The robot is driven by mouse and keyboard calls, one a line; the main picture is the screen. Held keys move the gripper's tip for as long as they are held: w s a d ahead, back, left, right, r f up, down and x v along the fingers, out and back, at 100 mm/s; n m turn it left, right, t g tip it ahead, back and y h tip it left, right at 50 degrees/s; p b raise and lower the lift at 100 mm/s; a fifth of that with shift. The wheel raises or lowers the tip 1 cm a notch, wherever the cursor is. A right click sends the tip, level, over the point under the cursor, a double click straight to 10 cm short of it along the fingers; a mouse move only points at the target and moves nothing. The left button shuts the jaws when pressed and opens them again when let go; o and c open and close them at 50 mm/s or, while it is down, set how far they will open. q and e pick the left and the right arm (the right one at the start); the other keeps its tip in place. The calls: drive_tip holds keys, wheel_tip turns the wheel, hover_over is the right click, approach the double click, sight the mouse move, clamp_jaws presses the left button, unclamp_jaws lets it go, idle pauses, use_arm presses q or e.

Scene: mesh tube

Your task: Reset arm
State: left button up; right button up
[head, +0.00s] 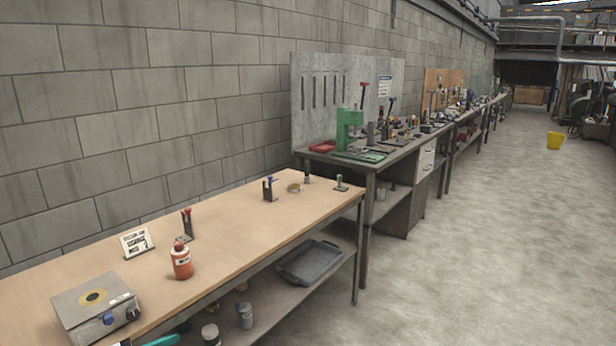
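Neither of my grippers shows in the head view, and no arm can be made out for sure. A wooden workbench (120,285) runs along the block wall from the lower left. On it are a grey hot-plate-like device (88,300) with a blue knob, an orange-red bottle (181,262), a small white sign (136,242) and a dark stand with a red top (187,225). Farther along are a dark stand with a blue top (269,189), a small round tin (294,188) and a small green-topped piece (340,183).
A lower shelf holds a dark tray (308,262) and several cans. A teal object (163,341) is cut off at the bottom edge. A second bench with a green press (348,130) stands beyond. The floor (480,240) to the right is open, with a yellow bucket (554,141) far off.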

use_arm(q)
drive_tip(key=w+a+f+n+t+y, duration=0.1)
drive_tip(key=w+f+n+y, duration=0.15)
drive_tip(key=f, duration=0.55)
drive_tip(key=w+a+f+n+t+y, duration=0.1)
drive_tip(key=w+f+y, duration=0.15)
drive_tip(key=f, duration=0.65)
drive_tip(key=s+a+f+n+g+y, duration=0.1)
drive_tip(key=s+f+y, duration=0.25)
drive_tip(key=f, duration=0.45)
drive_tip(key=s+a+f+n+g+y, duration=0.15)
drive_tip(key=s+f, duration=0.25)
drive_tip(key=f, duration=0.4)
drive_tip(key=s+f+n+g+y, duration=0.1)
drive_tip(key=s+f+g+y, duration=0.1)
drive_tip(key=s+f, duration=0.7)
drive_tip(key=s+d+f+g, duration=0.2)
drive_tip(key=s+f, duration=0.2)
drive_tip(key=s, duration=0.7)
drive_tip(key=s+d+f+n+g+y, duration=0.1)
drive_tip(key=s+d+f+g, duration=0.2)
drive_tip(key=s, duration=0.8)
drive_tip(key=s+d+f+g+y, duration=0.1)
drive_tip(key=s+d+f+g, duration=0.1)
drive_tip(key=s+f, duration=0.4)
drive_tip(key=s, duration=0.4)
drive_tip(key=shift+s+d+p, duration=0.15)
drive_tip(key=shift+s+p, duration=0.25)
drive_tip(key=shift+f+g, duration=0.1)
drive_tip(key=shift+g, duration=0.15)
